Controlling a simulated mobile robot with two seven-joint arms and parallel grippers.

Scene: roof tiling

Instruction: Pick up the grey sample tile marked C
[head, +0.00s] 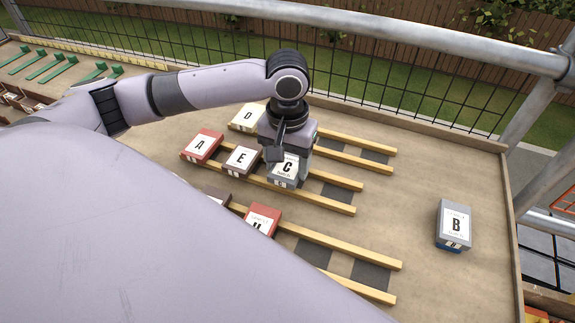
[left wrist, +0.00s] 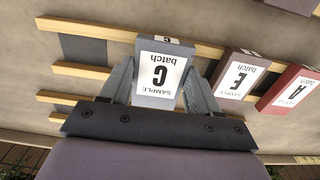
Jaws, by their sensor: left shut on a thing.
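The grey sample tile marked C (head: 283,178) sits at the middle rack, to the right of the tile marked E. In the left wrist view the C tile (left wrist: 155,97) stands between the two fingers of my left gripper (left wrist: 160,88), with its label facing the camera. The left gripper (head: 284,160) is shut on it, coming down from above. I cannot tell whether the tile touches the battens or is just above them. The gripper hides part of the tile in the head view. My right gripper is not in view.
Tile E (head: 240,159) stands close beside C, then red tile A (head: 203,145). Tile D (head: 247,117) is behind. Another red tile (head: 262,219) is on the front rack. Grey tile B (head: 454,224) lies alone at the right. Wooden battens (head: 335,205) cross the board. A metal rail and mesh fence stand behind.

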